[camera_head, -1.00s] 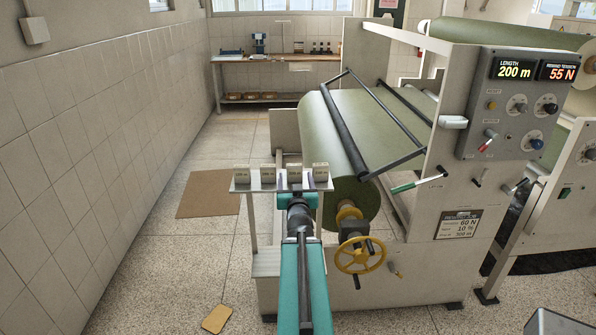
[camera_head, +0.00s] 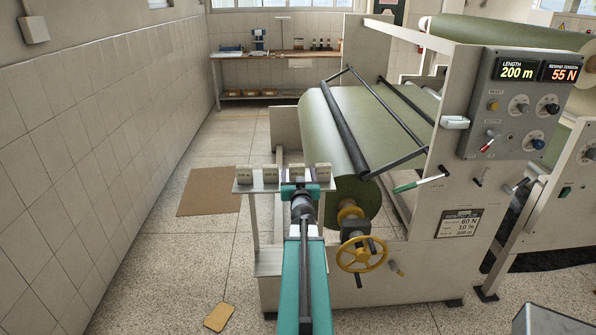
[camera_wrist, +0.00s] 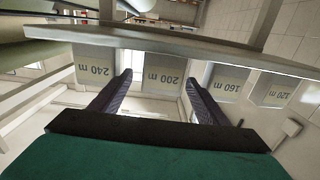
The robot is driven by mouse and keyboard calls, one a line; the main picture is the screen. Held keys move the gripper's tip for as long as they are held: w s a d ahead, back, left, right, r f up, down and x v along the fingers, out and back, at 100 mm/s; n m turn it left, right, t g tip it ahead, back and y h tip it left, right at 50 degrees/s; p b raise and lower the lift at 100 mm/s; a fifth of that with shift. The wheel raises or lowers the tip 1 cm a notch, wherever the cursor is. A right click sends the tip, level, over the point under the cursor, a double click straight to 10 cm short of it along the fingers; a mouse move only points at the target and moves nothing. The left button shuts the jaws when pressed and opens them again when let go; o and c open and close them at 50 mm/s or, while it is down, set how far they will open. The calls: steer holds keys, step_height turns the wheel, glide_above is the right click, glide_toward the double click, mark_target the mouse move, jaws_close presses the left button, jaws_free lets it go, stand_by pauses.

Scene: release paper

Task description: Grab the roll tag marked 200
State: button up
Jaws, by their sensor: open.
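Several pale tags stand in a row on a narrow shelf (camera_head: 252,188) in the head view. The wrist view shows them upside down: 240 m (camera_wrist: 92,69), 200 m (camera_wrist: 163,78), 160 m (camera_wrist: 228,86) and 120 m (camera_wrist: 275,93), left to right. The tag marked 200 (camera_head: 297,171) is therefore third from the left in the head view. My gripper (camera_wrist: 158,82) is open, one dark finger on each side of the 200 m tag, with gaps to it. In the head view my gripper (camera_head: 303,190) is at the shelf's front edge, its fingertips hidden.
The machine with its green roll (camera_head: 345,130) and yellow handwheel (camera_head: 362,254) stands right of the shelf. Its panel (camera_head: 518,100) reads 200 m and 55 N. A tiled wall is at left, with open floor between.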

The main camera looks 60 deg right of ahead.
steer(key=shift+w+a, duration=0.1)
steer(key=shift+c, duration=0.5)
steer(key=c, duration=1)
steer(key=shift+r, duration=0.15)
steer(key=shift+c, duration=0.2)
